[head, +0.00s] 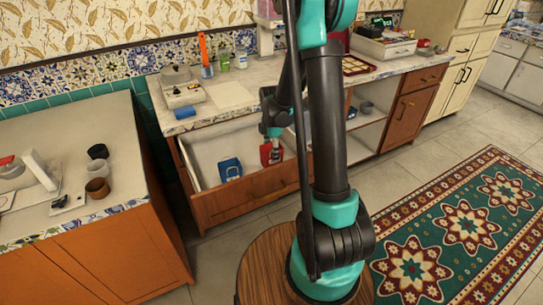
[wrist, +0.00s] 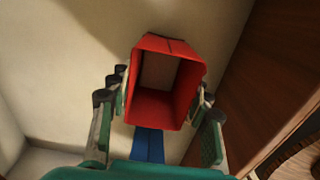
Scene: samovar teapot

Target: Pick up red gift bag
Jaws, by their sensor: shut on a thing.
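The red gift bag (wrist: 145,108) is between the two fingers of my gripper (wrist: 157,95) in the wrist view. Its open top faces the camera, and its inside looks empty. The fingers press on its left and right sides. In the head view the red bag (head: 265,154) shows at the end of my gripper (head: 271,150), over the open drawer (head: 250,189). Part of the bag is hidden by the gripper there. I cannot tell whether the bag touches the drawer floor.
A blue bag (head: 230,169) stands in the drawer left of the red one; blue also shows below the red bag in the wrist view (wrist: 149,145). The wooden drawer front (wrist: 262,90) is close on the right. The counter (head: 200,113) above holds several items.

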